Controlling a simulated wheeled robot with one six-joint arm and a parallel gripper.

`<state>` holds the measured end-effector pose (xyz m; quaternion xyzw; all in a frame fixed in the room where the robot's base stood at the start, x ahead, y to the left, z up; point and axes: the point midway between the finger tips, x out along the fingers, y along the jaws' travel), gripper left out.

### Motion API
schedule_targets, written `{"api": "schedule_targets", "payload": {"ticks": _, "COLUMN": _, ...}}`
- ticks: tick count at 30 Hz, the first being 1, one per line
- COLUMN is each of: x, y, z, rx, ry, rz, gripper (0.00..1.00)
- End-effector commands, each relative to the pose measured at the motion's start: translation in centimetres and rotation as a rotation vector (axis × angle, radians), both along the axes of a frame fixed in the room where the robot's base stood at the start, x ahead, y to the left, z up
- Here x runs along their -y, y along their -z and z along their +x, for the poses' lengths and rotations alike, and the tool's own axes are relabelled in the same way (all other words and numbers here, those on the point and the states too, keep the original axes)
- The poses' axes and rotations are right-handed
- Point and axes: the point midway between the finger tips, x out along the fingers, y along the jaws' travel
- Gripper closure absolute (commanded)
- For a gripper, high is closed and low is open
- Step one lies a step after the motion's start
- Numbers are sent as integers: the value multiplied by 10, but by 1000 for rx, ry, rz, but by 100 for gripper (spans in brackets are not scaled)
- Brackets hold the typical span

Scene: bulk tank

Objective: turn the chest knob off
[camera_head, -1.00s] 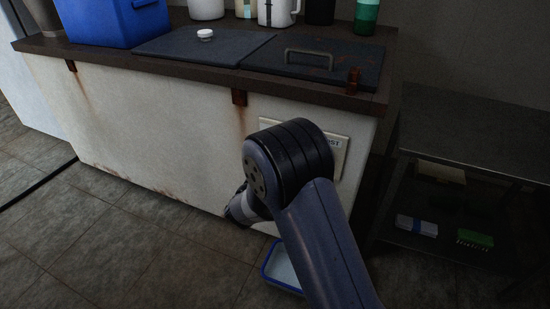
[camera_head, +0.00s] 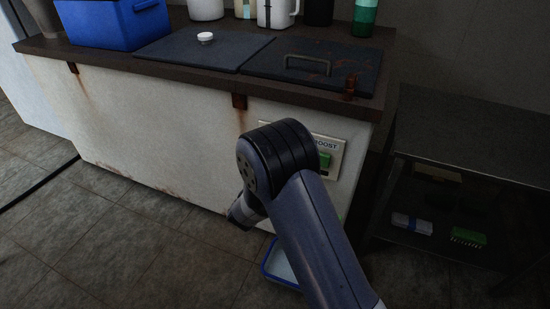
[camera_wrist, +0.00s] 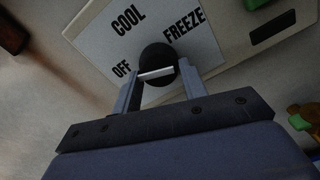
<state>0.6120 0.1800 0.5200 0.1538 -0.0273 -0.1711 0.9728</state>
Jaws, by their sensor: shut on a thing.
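The chest knob (camera_wrist: 157,58) is round and black with a white bar across its near side. It sits on a pale panel (camera_wrist: 98,38) printed COOL, OFF and FREEZE. The bar lies nearly level in the wrist view, its left end towards the word OFF (camera_wrist: 122,70). My gripper (camera_wrist: 160,76) has one finger on each side of the knob and is shut on it. In the head view my arm hides the knob and gripper; the panel's right part (camera_head: 338,160) shows on the white chest (camera_head: 150,130), with BOOST and a green switch (camera_head: 325,161).
A blue box (camera_head: 105,25), dark lids (camera_head: 205,52) and several containers stand on the chest top. A blue-rimmed tray (camera_head: 268,268) lies on the floor below the panel. A dark shelf table (camera_head: 475,140) stands at the right.

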Motion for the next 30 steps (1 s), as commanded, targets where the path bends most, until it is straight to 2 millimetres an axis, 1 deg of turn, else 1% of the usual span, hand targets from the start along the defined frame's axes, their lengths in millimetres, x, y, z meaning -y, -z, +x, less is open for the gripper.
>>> {"api": "schedule_targets", "payload": {"ticks": 6, "x": 0, "y": -1, "z": 0, "rx": -58, "ry": -1, "rz": -151, "gripper": 82}}
{"api": "schedule_targets", "payload": {"ticks": 12, "x": 1, "y": 1, "z": -1, "rx": -93, "ry": -2, "rz": -245, "gripper": 82}}
{"api": "schedule_targets", "payload": {"ticks": 19, "x": 1, "y": 1, "z": -1, "rx": -111, "ry": -2, "rz": -299, "gripper": 82}}
{"api": "schedule_targets", "payload": {"ticks": 30, "x": 1, "y": 2, "z": -1, "rx": -115, "ry": -1, "rz": -312, "gripper": 82}}
